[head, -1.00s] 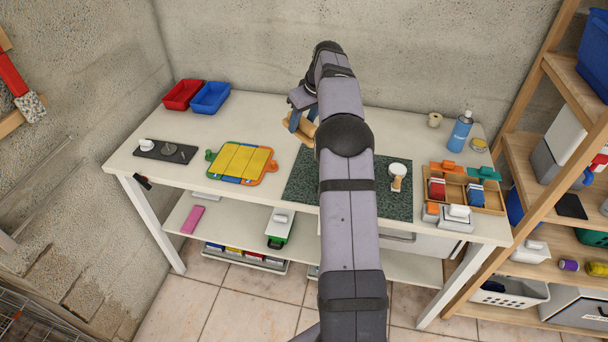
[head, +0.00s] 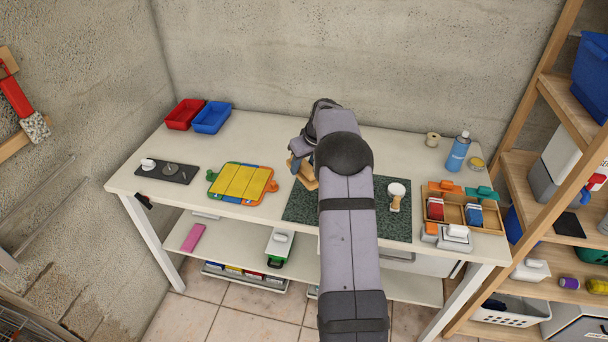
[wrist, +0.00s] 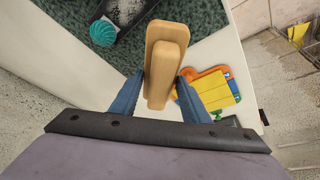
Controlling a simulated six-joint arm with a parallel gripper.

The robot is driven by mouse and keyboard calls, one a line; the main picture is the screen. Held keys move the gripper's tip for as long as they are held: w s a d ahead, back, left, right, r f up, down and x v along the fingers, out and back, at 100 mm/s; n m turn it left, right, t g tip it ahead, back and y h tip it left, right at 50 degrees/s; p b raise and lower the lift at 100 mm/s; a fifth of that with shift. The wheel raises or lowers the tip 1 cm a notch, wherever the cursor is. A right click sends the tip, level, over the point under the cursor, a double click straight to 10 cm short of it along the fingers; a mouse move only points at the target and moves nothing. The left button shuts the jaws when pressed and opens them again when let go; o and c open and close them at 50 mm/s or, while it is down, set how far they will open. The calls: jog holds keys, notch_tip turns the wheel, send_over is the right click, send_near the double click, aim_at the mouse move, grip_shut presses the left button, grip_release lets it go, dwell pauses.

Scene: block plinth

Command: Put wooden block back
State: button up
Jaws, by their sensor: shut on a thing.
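The wooden block (wrist: 165,60) is light tan with a stepped shape, a wide slab and a narrower one. My gripper (wrist: 161,80) has blue fingers on both sides of it and is shut on it. In the head view the block (head: 308,179) shows beside my gripper (head: 299,166), at the back left part of the dark green speckled mat (head: 300,207). My arm hides part of the block and mat there. The mat also shows behind the block in the wrist view (wrist: 205,18). I cannot tell whether the block touches the mat.
A yellow board (head: 241,182) lies left of the mat, with a dark tray (head: 165,172) farther left. Red (head: 184,114) and blue bins (head: 211,117) stand at the back. A white-topped brush (head: 396,192) and a wooden organiser (head: 455,209) are to the right. A teal ribbed ball (wrist: 103,32) shows in the wrist view.

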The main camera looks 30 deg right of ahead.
aim_at(304, 175)
jog(key=shift+f+p, duration=0.8)
jog(key=shift+f, duration=1.5)
jog(key=shift+f+b, duration=0.45)
jog(key=shift+b, duration=0.05)
jog(key=shift+f, duration=0.1)
jog(key=o, duration=0.9)
jog(key=shift+o, duration=0.2)
